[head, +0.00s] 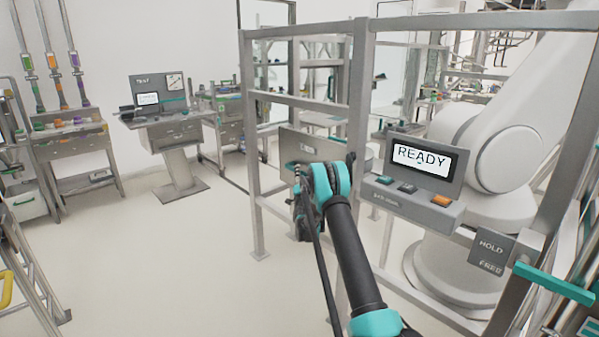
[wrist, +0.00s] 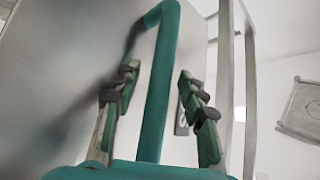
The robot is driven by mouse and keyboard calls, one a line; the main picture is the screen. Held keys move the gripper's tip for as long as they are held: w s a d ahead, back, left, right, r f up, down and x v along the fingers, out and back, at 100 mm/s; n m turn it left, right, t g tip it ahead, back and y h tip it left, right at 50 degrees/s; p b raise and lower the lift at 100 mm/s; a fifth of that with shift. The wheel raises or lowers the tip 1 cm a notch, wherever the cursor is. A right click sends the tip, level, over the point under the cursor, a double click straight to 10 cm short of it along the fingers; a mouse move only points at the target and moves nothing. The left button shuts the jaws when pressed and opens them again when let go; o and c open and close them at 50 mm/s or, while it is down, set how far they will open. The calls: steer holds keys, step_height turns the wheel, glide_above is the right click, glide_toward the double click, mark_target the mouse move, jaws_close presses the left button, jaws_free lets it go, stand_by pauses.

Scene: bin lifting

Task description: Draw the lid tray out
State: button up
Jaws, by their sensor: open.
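In the wrist view a teal bar handle (wrist: 158,85) runs up the middle and bends left at its top toward a plain grey panel (wrist: 70,70). My gripper (wrist: 157,78) is open, with one green-padded finger on each side of the handle. Gaps show between the handle and both fingers. In the head view my gripper (head: 302,208) is at the end of my arm, in front of the fence, by a grey panel (head: 318,148). The handle is hidden there behind my arm. I cannot tell for sure that the grey panel is the lid tray's front.
A metal fence post (head: 357,120) stands close to my arm. Right of it are a console with a READY screen (head: 421,156), a HOLD/FREE box (head: 491,250) and a large white robot arm (head: 500,160). The floor (head: 190,260) to the left is open.

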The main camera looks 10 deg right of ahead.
steer(key=shift+w+r, duration=0.15)
steer(key=shift+w, duration=0.2)
steer(key=shift+c, duration=0.5)
jaws_close()
